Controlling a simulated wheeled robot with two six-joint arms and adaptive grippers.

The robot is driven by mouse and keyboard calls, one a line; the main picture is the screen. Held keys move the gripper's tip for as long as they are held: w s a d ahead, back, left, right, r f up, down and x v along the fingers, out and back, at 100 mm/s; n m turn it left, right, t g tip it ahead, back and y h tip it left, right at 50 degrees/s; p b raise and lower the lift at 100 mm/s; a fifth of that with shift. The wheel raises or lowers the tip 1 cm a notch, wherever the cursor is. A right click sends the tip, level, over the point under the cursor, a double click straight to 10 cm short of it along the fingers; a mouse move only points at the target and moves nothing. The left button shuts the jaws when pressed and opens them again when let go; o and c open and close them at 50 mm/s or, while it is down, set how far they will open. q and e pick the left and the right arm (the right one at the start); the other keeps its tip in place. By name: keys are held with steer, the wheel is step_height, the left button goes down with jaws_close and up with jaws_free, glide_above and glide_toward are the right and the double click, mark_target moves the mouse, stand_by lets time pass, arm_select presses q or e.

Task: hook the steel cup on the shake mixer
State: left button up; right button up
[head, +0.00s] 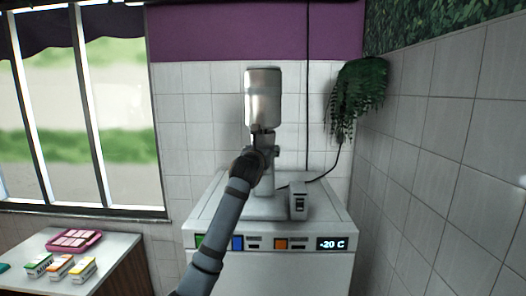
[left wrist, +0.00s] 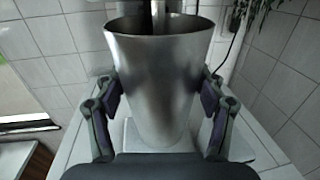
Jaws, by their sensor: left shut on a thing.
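The steel cup (left wrist: 155,85) fills the middle of the left wrist view, upright and open at the top. My left gripper (left wrist: 158,98) is shut on it, one finger on each side. A thin shaft of the mixer comes down into the cup's mouth. In the head view the shake mixer (head: 263,95) stands on a white freezer, with its silver housing above my left gripper (head: 262,141). There the gripper hides most of the cup. I cannot tell whether the cup's rim touches a hook. My right gripper is not in view.
The freezer (head: 325,275) has a display reading -20 C. A switch box (head: 299,202) sits beside the mixer base, and a hanging plant (head: 358,88) is to the right. A side table (head: 120,245) at the left carries a pink tray (head: 53,246) and several small boxes.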

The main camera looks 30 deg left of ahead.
arm_select(q)
steer(key=shift+r+p, duration=0.1)
steer(key=shift+p, duration=0.25)
steer(key=o, duration=1.7)
steer(key=shift+s+d, duration=0.1)
steer(key=shift+o, duration=0.2)
steer(key=shift+f, duration=0.25)
steer(key=d+v, duration=0.1)
steer(key=v, duration=0.9)
steer(key=shift+d, duration=0.4)
